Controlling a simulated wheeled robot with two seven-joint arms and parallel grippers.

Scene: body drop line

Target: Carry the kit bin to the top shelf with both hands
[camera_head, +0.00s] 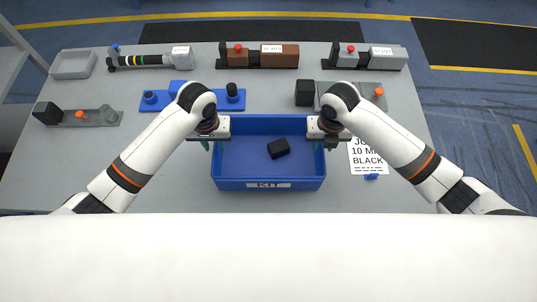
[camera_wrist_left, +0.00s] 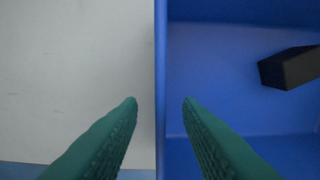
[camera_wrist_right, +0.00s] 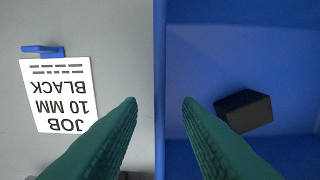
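The blue kit bin (camera_head: 270,184) sits on the grey table in front of me, with a KIT label on its near wall. A black block (camera_head: 279,148) lies inside it; it also shows in the left wrist view (camera_wrist_left: 290,68) and the right wrist view (camera_wrist_right: 244,111). My left gripper (camera_wrist_left: 160,100) is open, its green fingers on either side of the bin's left wall. My right gripper (camera_wrist_right: 160,100) is open, its fingers on either side of the bin's right wall. In both wrist views a gap shows between the fingertips and the wall. No top shelf is identifiable.
A job card (camera_head: 369,157) reading 10 MM BLACK stands right of the bin. Blue (camera_head: 193,98) and grey fixtures (camera_head: 79,116) lie behind and left. A grey tray (camera_head: 73,65) and several labelled tools line the table's back. Bare table (camera_head: 150,190) shows front left.

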